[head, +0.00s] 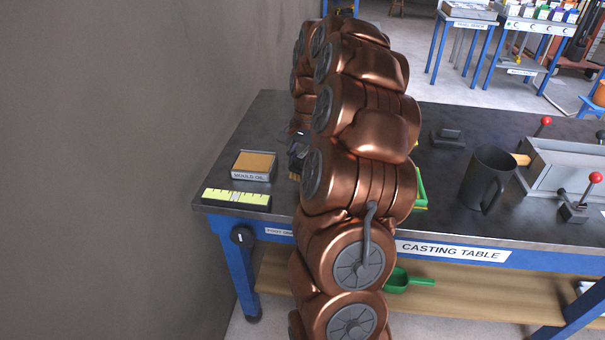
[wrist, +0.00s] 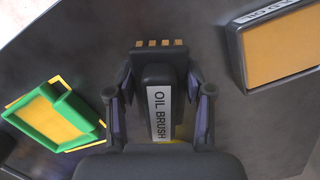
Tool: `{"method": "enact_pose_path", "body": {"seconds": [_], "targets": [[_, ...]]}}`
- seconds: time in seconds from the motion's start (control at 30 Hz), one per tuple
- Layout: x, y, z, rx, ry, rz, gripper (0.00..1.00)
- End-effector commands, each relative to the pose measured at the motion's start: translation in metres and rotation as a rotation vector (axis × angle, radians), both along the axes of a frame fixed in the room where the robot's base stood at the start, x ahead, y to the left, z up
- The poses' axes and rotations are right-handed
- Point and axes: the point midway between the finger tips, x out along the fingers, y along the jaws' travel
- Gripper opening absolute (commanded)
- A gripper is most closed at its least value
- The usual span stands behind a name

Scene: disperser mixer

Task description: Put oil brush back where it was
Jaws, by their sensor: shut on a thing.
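The oil brush (wrist: 158,112), dark with a white "OIL BRUSH" label and a row of tan bristles, is between the two fingers of my gripper (wrist: 159,91) in the wrist view. The fingers are shut on its sides. In the head view my arm hides most of my gripper and the brush; the tan-brown bristles (head: 293,177) show at the arm's left edge, right of the mould oil tray (head: 253,178). The tray also shows at the upper right of the wrist view (wrist: 280,45). A small yellow patch shows below the brush, mostly hidden.
A green holder (wrist: 62,113) with a yellow surface lies left of the brush in the wrist view. On the casting table (head: 440,228) stand a yellow scale block (head: 236,199), a dark mug (head: 487,180) and a metal fixture (head: 565,170). A wall (head: 120,150) rises at left.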

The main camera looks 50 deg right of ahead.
Motion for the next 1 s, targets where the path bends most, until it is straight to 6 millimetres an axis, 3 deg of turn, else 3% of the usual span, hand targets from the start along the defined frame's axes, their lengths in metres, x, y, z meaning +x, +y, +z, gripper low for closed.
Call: {"method": "enact_pose_path", "body": {"seconds": [0.13, 0.47, 0.87, 0.9, 1.0], "targets": [[0.004, -0.002, -0.003, 0.000, 0.001, 0.000, 0.24], [0.003, -0.002, -0.034, 0.001, 0.002, -0.001, 0.24], [0.003, -0.002, -0.039, 0.000, 0.000, -0.001, 0.24], [0.003, -0.002, -0.039, 0.000, 0.000, 0.000, 0.52], [0.003, -0.002, -0.039, 0.000, 0.000, 0.000, 0.63]]}}
